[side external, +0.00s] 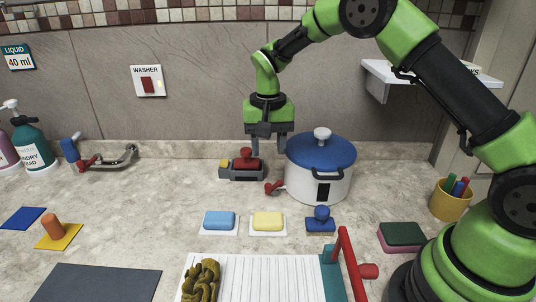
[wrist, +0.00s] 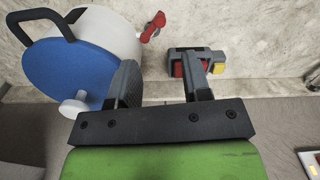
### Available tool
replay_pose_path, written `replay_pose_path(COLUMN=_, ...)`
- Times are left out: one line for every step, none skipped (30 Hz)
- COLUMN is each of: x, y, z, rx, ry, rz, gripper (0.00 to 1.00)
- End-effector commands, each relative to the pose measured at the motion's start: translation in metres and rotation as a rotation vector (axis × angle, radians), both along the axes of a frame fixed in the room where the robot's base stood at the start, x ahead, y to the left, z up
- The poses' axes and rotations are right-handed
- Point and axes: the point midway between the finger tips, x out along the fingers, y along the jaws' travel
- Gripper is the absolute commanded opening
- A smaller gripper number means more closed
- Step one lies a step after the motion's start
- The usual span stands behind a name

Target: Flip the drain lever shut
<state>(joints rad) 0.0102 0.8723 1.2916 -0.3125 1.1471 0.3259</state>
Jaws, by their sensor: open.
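A white pot (side external: 318,182) with a blue lid (side external: 320,150) stands on the counter right of centre. A small red lever (side external: 273,188) sits on a spout low on the pot's left side; I take it as the drain lever. In the wrist view the lever (wrist: 153,27) shows at the top, beyond the fingers, pointing away from the pot wall (wrist: 112,28). My gripper (side external: 267,150) points down behind and above the lever, left of the lid. Its fingers also show in the wrist view (wrist: 160,75), open with nothing between them. The lever's exact angle is hard to tell.
A grey block with a red knob (side external: 245,158) and yellow button stands close to my left finger. A blue sponge (side external: 219,220), a yellow sponge (side external: 268,221) and a blue-handled brush (side external: 321,220) lie in front. Counter between is clear.

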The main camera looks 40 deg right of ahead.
Motion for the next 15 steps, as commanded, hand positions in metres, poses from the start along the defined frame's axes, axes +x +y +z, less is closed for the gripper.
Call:
replay_pose_path(x=0.0001, y=-0.0001, z=0.0004, rx=0.0, ry=0.0, rz=0.0, gripper=0.44)
replay_pose_path(x=0.0001, y=-0.0001, z=0.0003, rx=0.0, ry=0.0, rz=0.0, gripper=0.44)
replay_pose_path(x=0.0001, y=-0.0001, z=0.0002, rx=0.0, ry=0.0, rz=0.0, gripper=0.44)
replay_pose_path(x=0.0001, y=-0.0001, z=0.0001, rx=0.0, ry=0.0, rz=0.0, gripper=0.44)
replay_pose_path(x=0.0001, y=-0.0001, z=0.0001, rx=0.0, ry=0.0, rz=0.0, gripper=0.44)
replay_pose_path(x=0.0001, y=-0.0001, z=0.0, rx=0.0, ry=0.0, rz=0.001, gripper=0.44)
replay_pose_path(x=0.0, y=0.0, z=0.0, rx=0.0, ry=0.0, rz=0.008, gripper=0.44)
replay_pose_path(x=0.0, y=0.0, z=-0.0001, rx=0.0, ry=0.0, rz=0.025, gripper=0.44)
replay_pose_path(x=0.0, y=0.0, z=-0.0001, rx=0.0, ry=0.0, rz=0.066, gripper=0.44)
replay_pose_path(x=0.0, y=0.0, z=-0.0001, rx=0.0, ry=0.0, rz=0.107, gripper=0.44)
replay_pose_path(x=-0.0001, y=-0.0001, z=-0.0002, rx=0.0, ry=0.0, rz=0.154, gripper=0.44)
replay_pose_path(x=-0.0001, y=-0.0001, z=-0.0002, rx=0.0, ry=0.0, rz=0.217, gripper=0.44)
replay_pose_path(x=-0.0001, y=-0.0001, z=-0.0002, rx=0.0, ry=0.0, rz=0.262, gripper=0.44)
replay_pose_path(x=-0.0001, y=-0.0002, z=-0.0003, rx=0.0, ry=0.0, rz=0.301, gripper=0.44)
replay_pose_path(x=-0.0001, y=-0.0002, z=-0.0008, rx=0.0, ry=0.0, rz=0.344, gripper=0.44)
